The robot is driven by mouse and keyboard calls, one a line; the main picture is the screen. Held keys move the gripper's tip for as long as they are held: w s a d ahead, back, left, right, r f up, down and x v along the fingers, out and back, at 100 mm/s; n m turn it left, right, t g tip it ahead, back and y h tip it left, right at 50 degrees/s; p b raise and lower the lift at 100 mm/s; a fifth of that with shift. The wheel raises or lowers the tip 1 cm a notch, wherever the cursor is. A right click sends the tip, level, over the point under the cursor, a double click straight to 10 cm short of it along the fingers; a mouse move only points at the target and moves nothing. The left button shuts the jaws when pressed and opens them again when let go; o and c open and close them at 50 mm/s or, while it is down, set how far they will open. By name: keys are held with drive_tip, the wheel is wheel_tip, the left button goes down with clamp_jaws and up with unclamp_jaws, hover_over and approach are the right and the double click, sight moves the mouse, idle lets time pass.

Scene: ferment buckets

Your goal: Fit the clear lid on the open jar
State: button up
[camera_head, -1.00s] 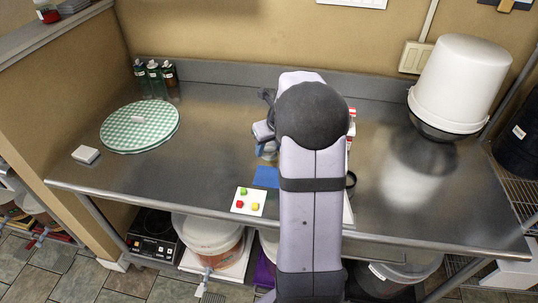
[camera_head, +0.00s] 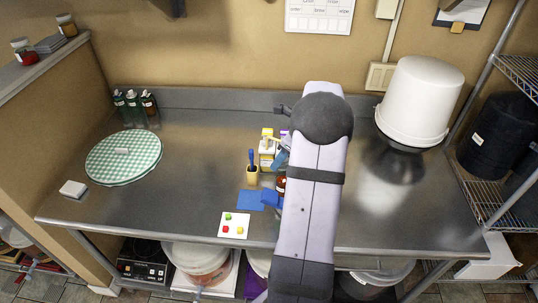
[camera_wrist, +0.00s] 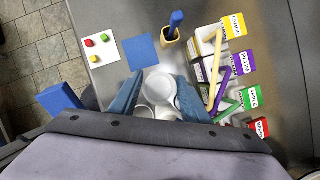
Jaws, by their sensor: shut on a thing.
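In the wrist view my gripper (camera_wrist: 160,80) has its two blue-grey fingers on either side of a round, pale, see-through piece, which looks like the clear lid (camera_wrist: 160,88). My gripper is shut on it. Pale round rims (camera_wrist: 144,113) show just below it between the fingers; I cannot tell whether these belong to the open jar. In the head view my arm hides most of the gripper and the lid. A brown jar or bottle (camera_head: 281,184) shows partly beside my arm there; its mouth is hidden.
A blue mat (camera_wrist: 140,52), a card with coloured pieces (camera_wrist: 97,47) and a wooden holder (camera_wrist: 171,34) lie ahead. A white bucket (camera_head: 420,100) stands far right.

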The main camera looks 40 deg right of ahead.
drive_tip(key=shift+s+d+r+n, duration=0.3)
drive_tip(key=shift+d+r, duration=0.05)
drive_tip(key=shift+f, duration=0.1)
wheel_tip(320, 180, down, 4)
drive_tip(key=b, duration=0.4)
drive_tip(key=shift+f, duration=0.55)
drive_tip(key=shift+f+p, duration=0.1)
drive_tip(key=shift+p, duration=0.4)
idle(1.3)
drive_tip(key=shift+f, duration=0.45)
idle(0.8)
